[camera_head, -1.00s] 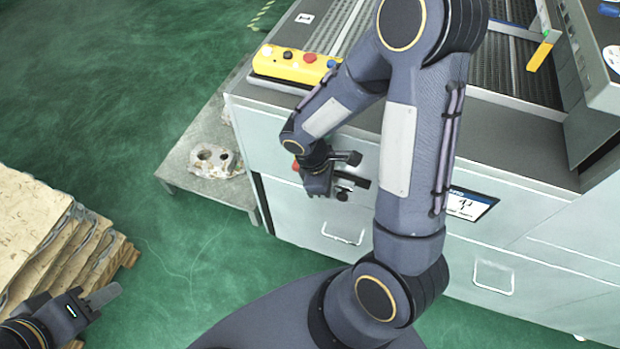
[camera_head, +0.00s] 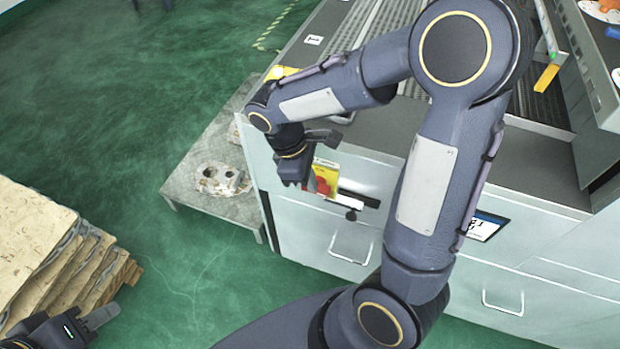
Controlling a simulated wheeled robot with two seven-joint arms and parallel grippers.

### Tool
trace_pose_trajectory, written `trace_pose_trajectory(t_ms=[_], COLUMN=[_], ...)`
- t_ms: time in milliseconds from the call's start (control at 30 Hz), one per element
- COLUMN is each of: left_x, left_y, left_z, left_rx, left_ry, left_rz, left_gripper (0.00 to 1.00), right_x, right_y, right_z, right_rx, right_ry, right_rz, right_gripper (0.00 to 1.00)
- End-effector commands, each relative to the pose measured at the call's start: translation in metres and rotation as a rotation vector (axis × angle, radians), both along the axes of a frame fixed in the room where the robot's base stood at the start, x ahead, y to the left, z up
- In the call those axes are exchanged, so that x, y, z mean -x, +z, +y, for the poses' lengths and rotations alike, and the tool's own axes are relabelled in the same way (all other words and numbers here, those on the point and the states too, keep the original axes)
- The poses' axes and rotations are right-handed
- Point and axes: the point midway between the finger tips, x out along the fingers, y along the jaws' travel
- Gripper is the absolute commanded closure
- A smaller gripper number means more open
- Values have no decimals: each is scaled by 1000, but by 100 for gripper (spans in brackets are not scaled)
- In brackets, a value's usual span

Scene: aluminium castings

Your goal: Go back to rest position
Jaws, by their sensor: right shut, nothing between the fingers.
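My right gripper (camera_head: 296,178) hangs in front of the machine's front panel at the near left corner. It is shut and holds nothing. My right arm is bent in a high arch across the machine. My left gripper (camera_head: 98,317) is at the bottom left edge of the view, beside the pallet stack. Only part of its hand and a grey finger area show, so its opening cannot be told.
The grey machine (camera_head: 400,290) fills the right side, with a yellow-and-red switch (camera_head: 326,180) close beside my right gripper. A casting (camera_head: 222,179) lies on a low grey table (camera_head: 200,150). Stacked sheets (camera_head: 40,240) stand at left. Green floor between is clear.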

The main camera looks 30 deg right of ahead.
Motion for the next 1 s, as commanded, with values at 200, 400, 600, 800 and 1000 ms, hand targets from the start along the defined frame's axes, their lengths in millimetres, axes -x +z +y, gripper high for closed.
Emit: trace_pose_trajectory(t_ms=[200, 400, 600, 800, 1000], left_x=[0, 0, 0, 0, 0], left_y=[0, 0, 0, 0, 0], left_z=[0, 0, 0, 0, 0], left_rx=[0, 0, 0, 0, 0], left_ry=[0, 0, 0, 0, 0], left_rz=[0, 0, 0, 0, 0], left_gripper=[64, 64, 64, 64, 64], right_x=[0, 0, 10, 52, 93], right_y=[0, 0, 12, 48, 75], right_z=[0, 0, -4, -10, -4], right_rx=[0, 0, -50, -237, -456], right_ry=[1, 0, -82, -389, -726], right_rz=[0, 0, -48, -218, -409], right_gripper=[100, 100, 100, 100, 100])
